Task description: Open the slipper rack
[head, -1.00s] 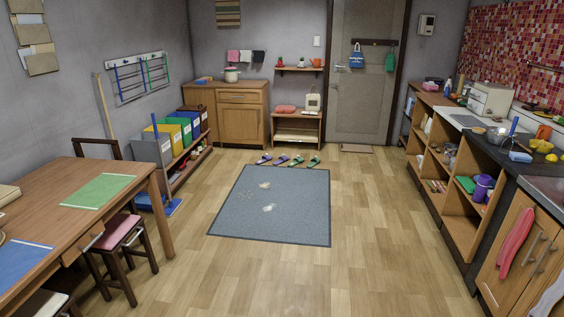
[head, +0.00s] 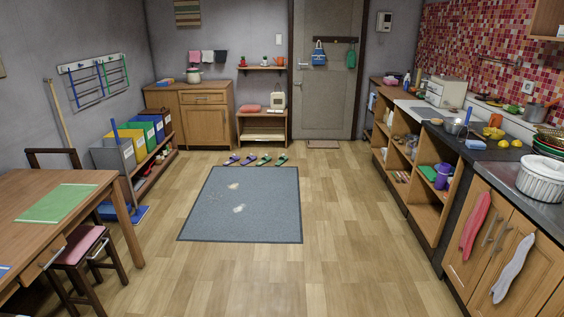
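I cannot tell for sure which thing is the slipper rack. A wall rack (head: 95,80) with a pale top rail and blue and green bars hangs on the left wall, its bars close to the wall. A low wooden stand (head: 262,126) with an open shelf is at the back wall, left of the door. A row of slippers (head: 257,160), purple and green, lies on the floor in front of that stand. Neither of my grippers is in view.
A grey rug (head: 243,205) lies mid-floor. A table (head: 100,185) and a chair with a pink seat (head: 82,243) stand at left. A kitchen counter (head: 405,130) runs along the right. The wooden floor between (head: 345,240) is clear.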

